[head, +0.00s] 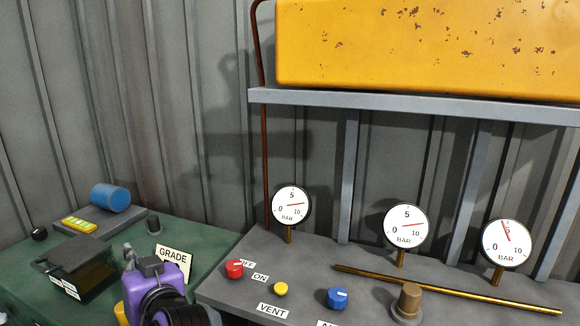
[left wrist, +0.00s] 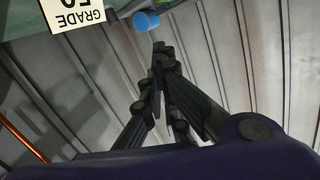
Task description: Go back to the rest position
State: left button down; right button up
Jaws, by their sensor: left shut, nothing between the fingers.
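My left gripper (head: 130,256) shows at the bottom left of the head view, with its purple and black wrist below it, in front of the green table. In the left wrist view its dark fingers (left wrist: 160,60) come together at the tips, with nothing between them. It touches no object that I can see. The right gripper is not in view.
The green table (head: 205,245) bears a blue cylinder (head: 110,197), a dark box (head: 78,255) and a GRADE sign (head: 173,263). The grey panel (head: 240,297) at right has knobs and three gauges (head: 291,206). A yellow tank (head: 430,45) sits on the shelf above.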

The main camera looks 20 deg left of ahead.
pick_arm(q)
jog(key=s+d+f+m+t+h+p, duration=0.2)
jog(key=d+f+m+h, duration=0.3)
jog(key=f, duration=0.5)
jog(key=s+d+f+m+t+h+p, duration=0.1)
jog(key=s+d+f+m+h+p, duration=0.25)
jog(key=d+f, duration=0.45)
jog(key=s+d+f+g+h+p, duration=0.1)
jog(key=s+d+f+h, duration=0.1)
jog(key=s+d+f, duration=0.2)
jog(key=s+d+f+m+g+h+p, duration=0.1)
jog(key=s+d+f, duration=0.3)
jog(key=s, duration=0.7)
jog(key=s+d+f+g+h, duration=0.1)
jog(key=s+d+f+h, duration=0.2)
jog(key=s+f, duration=0.3)
jog(key=shift+s+d+f+m+p, duration=0.35)
jog(key=shift+s+d+f+p, duration=0.1)
jog(key=shift+s, duration=0.7)
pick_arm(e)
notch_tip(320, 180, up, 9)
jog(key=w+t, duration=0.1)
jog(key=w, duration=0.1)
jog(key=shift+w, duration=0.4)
